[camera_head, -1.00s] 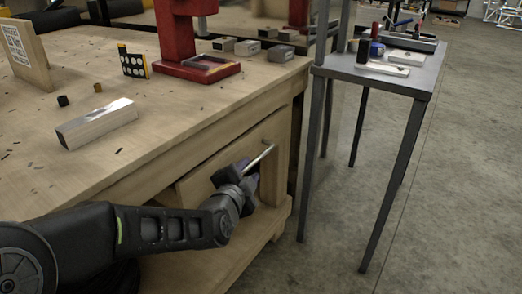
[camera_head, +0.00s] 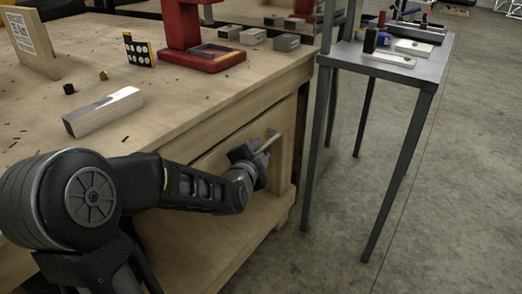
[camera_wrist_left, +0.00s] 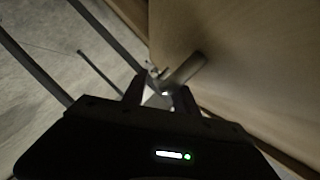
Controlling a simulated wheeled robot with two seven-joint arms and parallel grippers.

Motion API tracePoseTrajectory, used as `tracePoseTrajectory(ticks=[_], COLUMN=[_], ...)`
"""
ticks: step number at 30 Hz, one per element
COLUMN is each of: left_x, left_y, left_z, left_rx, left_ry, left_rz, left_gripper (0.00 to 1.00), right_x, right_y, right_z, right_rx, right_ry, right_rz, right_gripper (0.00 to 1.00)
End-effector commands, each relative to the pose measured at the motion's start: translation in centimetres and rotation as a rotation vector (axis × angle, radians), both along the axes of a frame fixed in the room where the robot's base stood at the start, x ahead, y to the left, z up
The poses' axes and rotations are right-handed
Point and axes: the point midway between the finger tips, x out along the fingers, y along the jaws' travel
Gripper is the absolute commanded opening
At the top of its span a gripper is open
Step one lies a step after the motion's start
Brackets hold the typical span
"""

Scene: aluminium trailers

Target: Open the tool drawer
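The tool drawer is a light wooden front (camera_head: 217,151) set under the workbench top, partly hidden behind my left arm. Its metal bar handle (camera_head: 271,139) stands out near the front's right end. My left gripper (camera_head: 261,150) is right at the handle. In the left wrist view, the gripper's two dark fingers (camera_wrist_left: 160,93) are apart with a visible gap, and the handle (camera_wrist_left: 186,69) shows just beyond the tips, close to the right finger. Whether they touch is unclear. I see no clear gap at the drawer. My right gripper is out of view.
The wooden bench top (camera_head: 190,105) carries a metal block (camera_head: 103,111), a red press (camera_head: 205,58) and small blocks. A grey metal side table (camera_head: 425,73) stands close on the right, its legs near the bench corner. Concrete floor (camera_head: 450,200) is clear further right.

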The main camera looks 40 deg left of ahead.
Motion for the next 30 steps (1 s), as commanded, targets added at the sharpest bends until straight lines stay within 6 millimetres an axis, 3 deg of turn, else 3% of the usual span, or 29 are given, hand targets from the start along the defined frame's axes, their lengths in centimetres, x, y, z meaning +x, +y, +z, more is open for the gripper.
tracePoseTrajectory(ticks=[4, 12, 25, 30], left_x=[1.08, 1.2, 1.18, 1.17], left_y=[0.38, 0.42, 0.42, 0.42], left_z=[-0.25, -0.21, -0.23, -0.23], left_rx=[0.0, 0.0, 0.0, 0.0], left_ry=[-0.001, -0.001, -0.001, 0.0], left_rz=[0.0, 0.0, -0.001, 0.0], left_gripper=[0.34, 0.34, 0.0, 0.0], right_x=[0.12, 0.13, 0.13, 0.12], right_y=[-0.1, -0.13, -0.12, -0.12], right_z=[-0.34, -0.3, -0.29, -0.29], right_rx=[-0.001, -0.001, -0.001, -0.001], right_ry=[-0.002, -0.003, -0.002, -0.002], right_rz=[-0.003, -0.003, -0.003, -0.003], right_gripper=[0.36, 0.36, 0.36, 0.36])
